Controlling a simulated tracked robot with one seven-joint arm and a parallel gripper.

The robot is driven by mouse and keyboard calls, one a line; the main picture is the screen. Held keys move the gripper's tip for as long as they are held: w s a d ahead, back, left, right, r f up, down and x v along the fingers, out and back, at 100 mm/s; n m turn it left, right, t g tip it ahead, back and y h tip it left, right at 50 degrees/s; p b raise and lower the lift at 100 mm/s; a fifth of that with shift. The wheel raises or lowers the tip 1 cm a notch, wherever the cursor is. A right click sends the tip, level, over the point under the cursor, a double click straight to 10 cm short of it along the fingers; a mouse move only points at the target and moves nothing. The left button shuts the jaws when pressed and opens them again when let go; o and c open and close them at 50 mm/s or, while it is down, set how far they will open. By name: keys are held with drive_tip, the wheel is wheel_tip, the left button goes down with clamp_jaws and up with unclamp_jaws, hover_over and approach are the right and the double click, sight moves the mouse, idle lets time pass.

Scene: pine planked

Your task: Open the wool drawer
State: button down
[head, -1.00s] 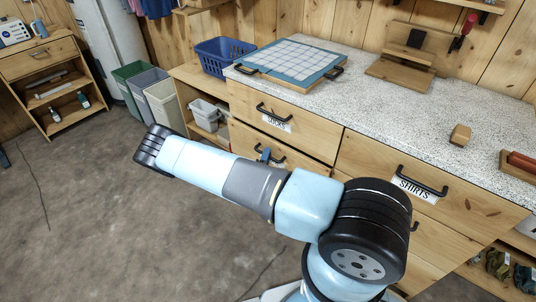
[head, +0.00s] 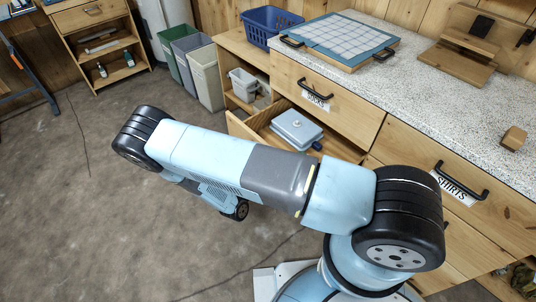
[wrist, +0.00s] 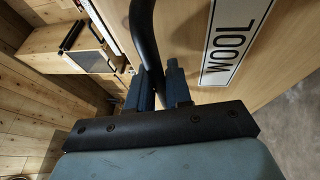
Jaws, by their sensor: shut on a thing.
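The wool drawer (head: 240,128) stands partly pulled out below the socks drawer (head: 335,103) in the head view. A grey-blue lidded box (head: 297,129) lies inside it. In the wrist view the drawer's front carries a white label (wrist: 236,38) reading WOOL and a dark bar handle (wrist: 144,32). My gripper (wrist: 160,84) is shut on this handle, its two blue-grey fingers on either side of the bar. In the head view my arm hides the drawer's front, the handle and the gripper.
The speckled counter (head: 420,85) bears a blue-edged board with a pale grid (head: 340,38) and a wooden stand (head: 463,52). The shirts drawer (head: 420,185) is shut at the right. Several bins (head: 206,78) stand at the back left. Floor left of my arm is clear.

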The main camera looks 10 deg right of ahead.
drive_tip(key=shift+s+a+f, duration=0.2)
drive_tip(key=shift+s+a, duration=0.65)
drive_tip(key=shift+a, duration=0.05)
drive_tip(key=c, duration=1.4)
unclamp_jaws()
drive_tip(key=shift+w, duration=0.1)
drive_tip(key=shift+r, duration=0.1)
drive_tip(key=v, duration=1.3)
drive_tip(key=shift+s+a, duration=0.25)
drive_tip(key=shift+s, duration=0.1)
